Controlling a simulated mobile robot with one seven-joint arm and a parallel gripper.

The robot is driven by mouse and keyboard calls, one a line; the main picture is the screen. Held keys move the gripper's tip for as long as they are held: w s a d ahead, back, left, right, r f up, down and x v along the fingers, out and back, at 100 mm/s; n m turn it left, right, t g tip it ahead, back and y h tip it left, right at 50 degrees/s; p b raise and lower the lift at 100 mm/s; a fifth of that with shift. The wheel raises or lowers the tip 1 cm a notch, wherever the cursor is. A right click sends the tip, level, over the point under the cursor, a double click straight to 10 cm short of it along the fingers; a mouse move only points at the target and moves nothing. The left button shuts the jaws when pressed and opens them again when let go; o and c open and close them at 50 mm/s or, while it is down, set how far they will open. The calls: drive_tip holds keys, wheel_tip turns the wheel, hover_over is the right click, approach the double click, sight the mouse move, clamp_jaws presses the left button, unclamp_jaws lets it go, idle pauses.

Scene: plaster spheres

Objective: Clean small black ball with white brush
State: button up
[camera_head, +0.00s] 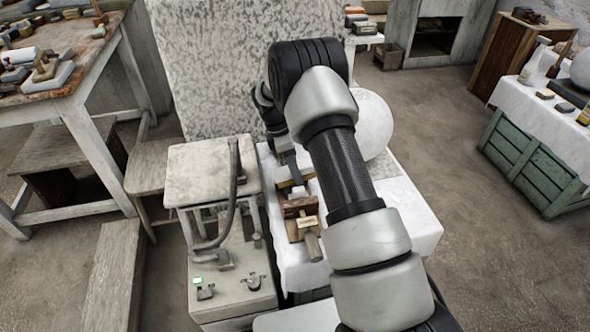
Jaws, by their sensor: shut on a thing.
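My gripper (288,164) points down over the white-draped table (413,215), left of my arm. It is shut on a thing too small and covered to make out. A small tan piece (291,184) shows just below the fingertips; I cannot tell whether it is held or lies on the table. Brown and tan wooden tools (301,210), perhaps brushes or blocks, lie in front of it. I cannot make out a small black ball or a clearly white brush; my arm hides part of the table.
A large pale sphere (374,128) stands on the table behind my arm. A speckled panel (215,65) rises behind. A pale stool (205,168) and a box with a curved pipe (238,185) stand close on the left. The floor at right (470,255) is clear.

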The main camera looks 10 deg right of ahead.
sight(285, 169)
drive_tip(key=shift+w+a+f, duration=0.1)
drive_tip(key=shift+a+f, duration=0.2)
drive_tip(key=shift+a, duration=0.75)
drive_tip(key=shift+a+f, duration=0.25)
drive_tip(key=shift+a, duration=0.8)
drive_tip(key=shift+d, duration=0.1)
drive_tip(key=shift+d+r+p, duration=0.2)
drive_tip(key=shift+d+r, duration=0.1)
drive_tip(key=shift+d, duration=0.75)
drive_tip(key=shift+d+r+p, duration=0.2)
drive_tip(key=shift+d+r, duration=0.05)
drive_tip(key=shift+d, duration=0.75)
drive_tip(key=shift+a+f+b, duration=0.15)
drive_tip(key=shift+a+f, duration=0.15)
drive_tip(key=shift+a, duration=0.8)
drive_tip(key=shift+a+f+b, duration=0.15)
drive_tip(key=shift+a+f, duration=0.1)
drive_tip(key=shift+a, duration=0.8)
drive_tip(key=shift+d+r+p, duration=0.55)
drive_tip(key=shift+d+r, duration=0.05)
drive_tip(key=shift+r, duration=0.2)
drive_tip(key=shift+d+r, duration=0.15)
drive_tip(key=shift+d, duration=0.15)
